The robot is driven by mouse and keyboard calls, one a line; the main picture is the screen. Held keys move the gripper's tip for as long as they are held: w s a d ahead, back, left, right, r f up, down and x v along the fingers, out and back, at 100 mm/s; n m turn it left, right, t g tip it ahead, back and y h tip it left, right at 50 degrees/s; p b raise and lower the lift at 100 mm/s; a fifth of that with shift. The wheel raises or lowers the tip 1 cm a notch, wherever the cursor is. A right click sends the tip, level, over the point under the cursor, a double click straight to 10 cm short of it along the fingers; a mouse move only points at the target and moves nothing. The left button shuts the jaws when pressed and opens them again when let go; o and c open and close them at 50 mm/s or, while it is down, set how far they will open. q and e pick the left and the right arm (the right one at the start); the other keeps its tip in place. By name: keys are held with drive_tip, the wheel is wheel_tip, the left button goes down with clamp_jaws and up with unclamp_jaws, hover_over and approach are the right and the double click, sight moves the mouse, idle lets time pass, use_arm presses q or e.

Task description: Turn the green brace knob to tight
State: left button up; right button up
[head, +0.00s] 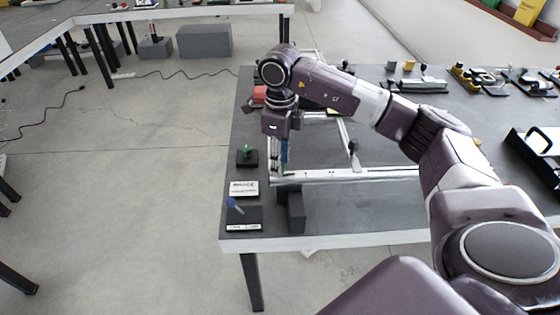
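The green knob (247,149) stands on a small black base (246,160) near the left edge of the grey table. My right gripper (284,160) points down just right of the green knob, over the corner of a pale metal frame. It appears apart from the knob. A narrow blue-teal piece shows at its lower end; I cannot tell whether this is a finger or something held. The fingertips are too small to read as open or shut. My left gripper is not in view.
A blue-handled lever (233,204) on a dark plate and a white label card (243,188) lie in front of the green knob. A dark block (295,210) stands to their right. The metal frame (370,174) crosses the table. A red part (259,94) sits behind.

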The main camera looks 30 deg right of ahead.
drive_tip(key=shift+o, duration=0.3)
wheel_tip(320, 180, up, 12)
idle(0.5)
drive_tip(key=shift+f, duration=0.1)
